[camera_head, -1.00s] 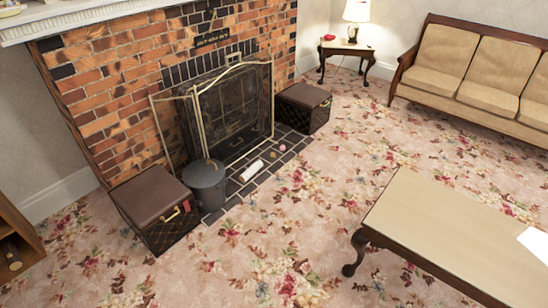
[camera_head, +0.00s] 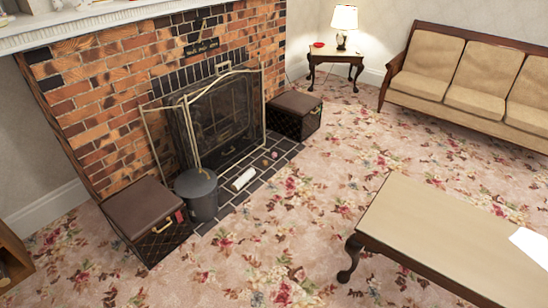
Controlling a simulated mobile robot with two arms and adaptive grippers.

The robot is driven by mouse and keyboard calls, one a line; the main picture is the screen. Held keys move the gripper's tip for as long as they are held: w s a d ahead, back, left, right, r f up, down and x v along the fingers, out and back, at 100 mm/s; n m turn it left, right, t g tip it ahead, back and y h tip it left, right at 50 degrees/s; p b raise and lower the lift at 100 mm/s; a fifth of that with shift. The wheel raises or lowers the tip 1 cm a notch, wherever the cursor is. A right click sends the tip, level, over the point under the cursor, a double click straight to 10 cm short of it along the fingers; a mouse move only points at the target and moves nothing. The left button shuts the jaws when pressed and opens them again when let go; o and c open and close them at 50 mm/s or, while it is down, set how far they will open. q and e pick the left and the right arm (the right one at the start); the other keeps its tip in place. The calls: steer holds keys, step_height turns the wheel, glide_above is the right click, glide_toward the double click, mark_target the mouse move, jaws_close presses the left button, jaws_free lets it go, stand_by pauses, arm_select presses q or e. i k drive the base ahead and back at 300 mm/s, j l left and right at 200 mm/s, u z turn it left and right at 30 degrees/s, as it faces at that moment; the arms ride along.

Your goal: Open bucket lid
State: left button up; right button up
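A dark grey metal bucket (camera_head: 202,202) stands upright on the dark hearth tiles, in front of the left part of the fireplace screen. Its round grey lid (camera_head: 195,182) sits on top and covers the opening. The bucket is just right of a brown-topped box. Neither of my grippers shows in the head view.
Brown-topped boxes stand left (camera_head: 148,218) and right (camera_head: 294,115) of the hearth. A fireplace screen (camera_head: 222,118) is behind the bucket. A white roll (camera_head: 243,179) lies on the tiles (camera_head: 270,172). A coffee table (camera_head: 440,230) stands at right. Carpet between is clear.

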mark_target(198, 183)
steer(key=i+j+z, duration=0.1)
steer(key=i+j, duration=0.15)
steer(key=i, duration=0.15)
steer(key=i+j+z, duration=0.1)
steer(key=i+j, duration=0.15)
steer(key=i, duration=0.15)
